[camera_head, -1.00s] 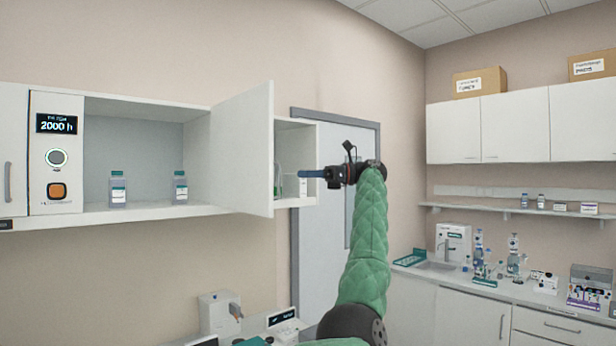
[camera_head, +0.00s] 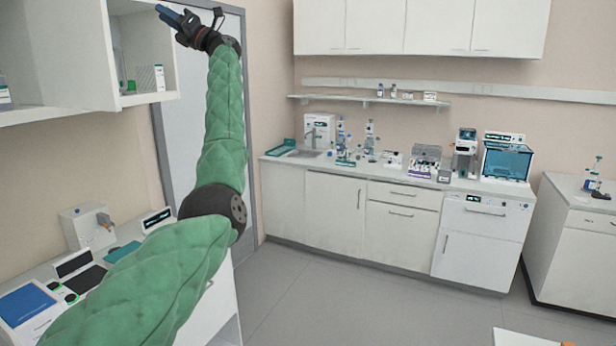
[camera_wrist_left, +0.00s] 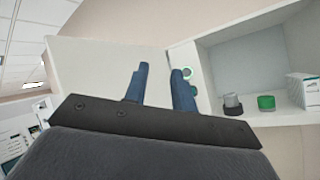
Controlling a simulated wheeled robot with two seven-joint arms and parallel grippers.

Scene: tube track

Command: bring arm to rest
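My left arm, in a green quilted sleeve, reaches up from the lower left in the head view. My left gripper (camera_head: 172,14) is raised at the top edge, in front of the open wall cabinet (camera_head: 150,98). In the left wrist view the two blue fingers of the gripper (camera_wrist_left: 160,74) stand apart with nothing between them. The cabinet door (camera_head: 72,50) stands open, and the cabinet shows to the right of the fingers in the wrist view. My right gripper is in neither view.
In the cabinet are a green-capped item (camera_wrist_left: 266,102), a grey one (camera_wrist_left: 232,103) and a white box (camera_wrist_left: 303,90). Below, a left bench holds a small white device (camera_head: 88,226). A back counter (camera_head: 400,178) carries lab equipment. The middle floor (camera_head: 330,290) is clear.

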